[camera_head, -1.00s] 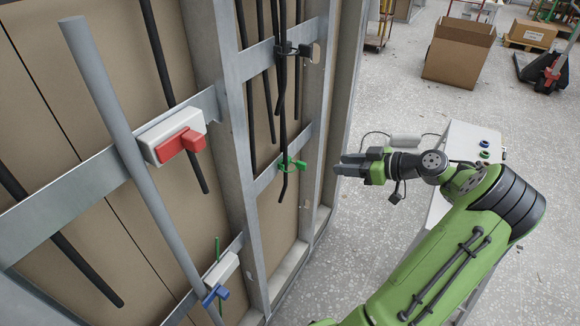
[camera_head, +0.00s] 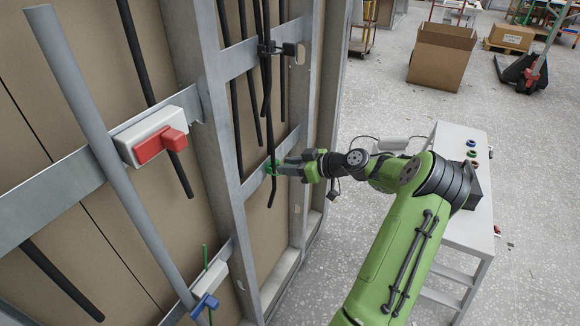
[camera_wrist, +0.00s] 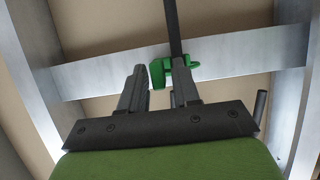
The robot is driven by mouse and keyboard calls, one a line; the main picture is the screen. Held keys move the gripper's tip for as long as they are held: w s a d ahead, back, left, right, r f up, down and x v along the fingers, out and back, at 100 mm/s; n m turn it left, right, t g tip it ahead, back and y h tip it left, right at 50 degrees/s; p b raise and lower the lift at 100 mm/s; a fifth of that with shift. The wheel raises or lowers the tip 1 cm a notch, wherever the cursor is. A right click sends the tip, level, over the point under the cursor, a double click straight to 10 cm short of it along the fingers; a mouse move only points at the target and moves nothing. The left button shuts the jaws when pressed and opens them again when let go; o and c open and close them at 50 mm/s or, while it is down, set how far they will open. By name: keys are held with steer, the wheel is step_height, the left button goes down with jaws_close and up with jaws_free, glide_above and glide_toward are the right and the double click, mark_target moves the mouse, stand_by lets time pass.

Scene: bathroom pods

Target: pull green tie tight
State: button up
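The green tie (camera_head: 271,168) is around a dark vertical cable at a horizontal metal strip on the wall frame. My gripper (camera_head: 281,167) has its fingertips at the tie in the head view and partly covers it. In the wrist view the green tie (camera_wrist: 158,73) lies between and just beyond the two finger ends, with its tail pointing toward me. The fingers are apart, one on each side of the tail. I cannot tell whether either finger touches it.
A red clamp (camera_head: 160,145) and a blue tie (camera_head: 205,303) sit on the left panel strips. A black tie (camera_head: 277,49) is above on the same cables.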

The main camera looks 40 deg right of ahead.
jaws_close()
steer(key=shift+s, duration=0.1)
steer(key=shift+s+d, duration=0.25)
steer(key=shift+s, duration=0.4)
steer(key=shift+s+d, duration=0.3)
steer(key=shift+s, duration=0.35)
steer(key=shift+s+d, duration=0.25)
steer(key=shift+s, duration=0.4)
steer(key=shift+f, duration=0.1)
steer(key=shift+o, duration=1)
jaws_free()
steer(key=shift+s, duration=0.1)
steer(key=p+v, duration=0.3)
steer(key=v, duration=1.2)
steer(key=shift+s+r, duration=0.3)
